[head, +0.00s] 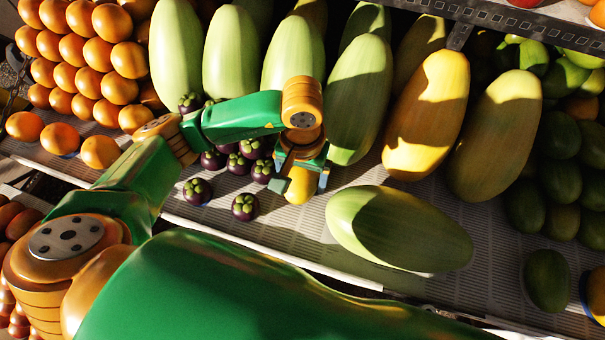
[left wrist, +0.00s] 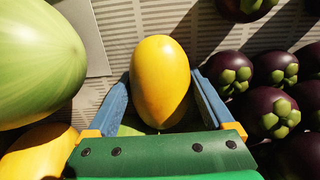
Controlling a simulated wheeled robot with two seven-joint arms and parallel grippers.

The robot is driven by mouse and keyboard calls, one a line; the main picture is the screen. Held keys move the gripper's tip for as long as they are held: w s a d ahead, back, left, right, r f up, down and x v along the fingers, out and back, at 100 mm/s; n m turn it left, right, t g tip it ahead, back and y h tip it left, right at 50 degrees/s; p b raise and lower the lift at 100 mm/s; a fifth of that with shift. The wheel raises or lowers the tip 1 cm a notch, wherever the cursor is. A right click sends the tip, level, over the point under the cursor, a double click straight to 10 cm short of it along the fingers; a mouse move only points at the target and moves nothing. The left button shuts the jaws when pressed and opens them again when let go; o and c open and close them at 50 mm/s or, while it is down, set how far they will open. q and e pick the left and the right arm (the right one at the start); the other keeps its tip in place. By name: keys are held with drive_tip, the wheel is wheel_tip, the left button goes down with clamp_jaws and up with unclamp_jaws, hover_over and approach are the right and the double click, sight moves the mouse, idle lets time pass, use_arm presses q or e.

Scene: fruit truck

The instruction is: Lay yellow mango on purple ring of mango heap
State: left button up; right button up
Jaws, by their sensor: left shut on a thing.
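The yellow mango (head: 299,189) is between the fingers of my left gripper (head: 304,183), above the white slatted shelf. In the left wrist view the mango (left wrist: 160,78) stands between the two blue fingers, which are shut on it. A heap of dark green, mango-like fruit (head: 562,180) lies at the right, well away from the gripper. At the right edge, a bluish-purple rim (head: 584,286) shows beside a yellow-orange fruit cut off by the picture. I cannot tell whether this is the purple ring. My right gripper is not in view.
Mangosteens (head: 245,206) lie just left of my left gripper. A large pale green melon-like fruit (head: 398,229) lies on the shelf to its right. Tall green and yellow ones stand behind. Oranges (head: 100,60) are heaped at upper left. Bare shelf (head: 490,255) shows right of the lying fruit.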

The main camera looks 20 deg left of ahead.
use_arm(q)
drive_tip(key=shift+f, duration=0.1)
drive_tip(key=o, duration=0.7)
